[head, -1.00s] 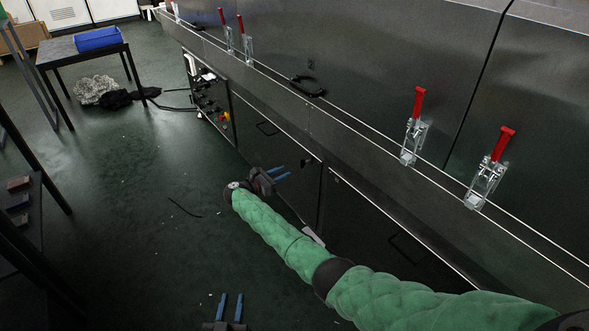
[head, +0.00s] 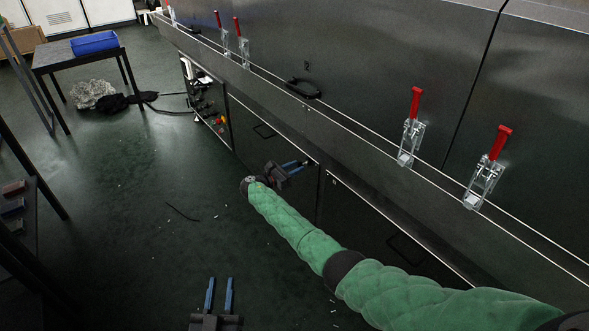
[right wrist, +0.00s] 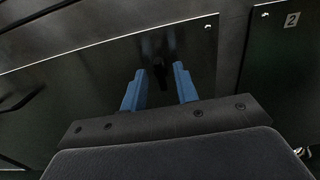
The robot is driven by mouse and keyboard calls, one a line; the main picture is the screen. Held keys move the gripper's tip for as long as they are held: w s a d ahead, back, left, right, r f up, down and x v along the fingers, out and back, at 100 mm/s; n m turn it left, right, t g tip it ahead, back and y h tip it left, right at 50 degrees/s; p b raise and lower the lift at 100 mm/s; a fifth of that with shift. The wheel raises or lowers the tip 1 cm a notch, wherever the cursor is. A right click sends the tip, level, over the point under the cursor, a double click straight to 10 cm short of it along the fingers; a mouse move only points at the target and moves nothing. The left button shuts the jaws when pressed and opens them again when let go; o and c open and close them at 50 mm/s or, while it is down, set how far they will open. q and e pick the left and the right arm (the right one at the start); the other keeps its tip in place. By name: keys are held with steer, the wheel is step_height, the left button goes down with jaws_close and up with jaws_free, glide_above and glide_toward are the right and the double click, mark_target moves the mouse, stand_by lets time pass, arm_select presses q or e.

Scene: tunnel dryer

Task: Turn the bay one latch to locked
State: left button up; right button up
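The bay one latch (right wrist: 161,76) is a small black handle on a dark lower panel (right wrist: 90,85) in the right wrist view. It looks roughly upright, but it is too dark to tell its setting. My right gripper (right wrist: 159,72) is open, its two blue fingers pointing at the panel with the latch between or just beyond the tips. I cannot tell if they touch it. In the head view the right gripper (head: 302,164) is close to the dryer's lower front and covers the latch. My left gripper (head: 219,281) is open and empty above the floor, low in the head view.
A panel marked 2 (right wrist: 291,20) lies to the right in the wrist view. Several red-handled clamps (head: 414,110) line the ledge above. The floor between is mostly clear.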

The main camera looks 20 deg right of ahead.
steer(key=shift+c, duration=0.2)
jaws_close()
